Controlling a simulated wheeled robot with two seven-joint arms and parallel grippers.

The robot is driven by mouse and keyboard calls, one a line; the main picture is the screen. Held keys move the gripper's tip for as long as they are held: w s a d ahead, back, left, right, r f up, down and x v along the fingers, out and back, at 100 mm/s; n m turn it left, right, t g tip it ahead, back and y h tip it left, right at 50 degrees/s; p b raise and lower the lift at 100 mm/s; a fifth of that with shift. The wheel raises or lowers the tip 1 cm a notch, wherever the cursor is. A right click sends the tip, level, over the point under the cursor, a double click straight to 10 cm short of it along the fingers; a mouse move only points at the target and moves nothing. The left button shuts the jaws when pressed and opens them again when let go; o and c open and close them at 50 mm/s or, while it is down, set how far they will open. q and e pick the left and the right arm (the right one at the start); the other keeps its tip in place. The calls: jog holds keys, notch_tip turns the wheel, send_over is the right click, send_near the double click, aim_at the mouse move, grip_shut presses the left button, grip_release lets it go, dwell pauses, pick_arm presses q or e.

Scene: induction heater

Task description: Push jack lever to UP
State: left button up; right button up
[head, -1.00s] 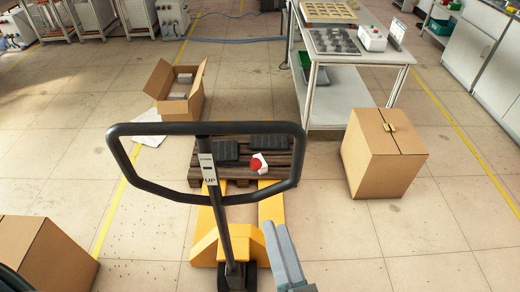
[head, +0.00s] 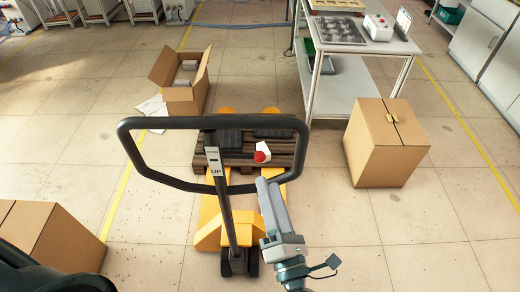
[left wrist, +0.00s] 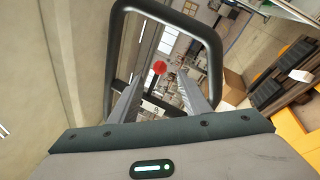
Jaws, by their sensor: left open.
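The pallet jack's black loop handle (head: 215,122) stands in the middle of the head view, above its yellow forks (head: 208,225). A white label reading UP (head: 215,171) is on the handle's post. A red knob (head: 260,156) with a white part beside it shows inside the loop, near its right side. My left gripper (head: 267,182) is just below the knob, by the loop's lower right. In the left wrist view, my left gripper (left wrist: 160,78) is open, and the red knob (left wrist: 160,67) appears between its fingertips. I see no clear contact. My right gripper is out of view.
A wooden pallet (head: 240,160) with dark blocks lies behind the handle. A closed carton (head: 375,158) stands at right, an open carton (head: 182,90) at back left, another carton (head: 55,235) at front left. A white table (head: 345,95) stands behind. Floor at front right is clear.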

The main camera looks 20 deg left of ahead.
aim_at(261, 161)
pick_arm(q)
jog(key=p+x, duration=0.3)
jog(key=x, duration=0.5)
jog(key=shift+w+r+p, duration=0.15)
jog(key=shift+r+p, duration=0.1)
jog(key=shift+p, duration=0.05)
jog(key=shift+w+a, duration=0.35)
jog(key=shift+w, duration=0.1)
grip_shut()
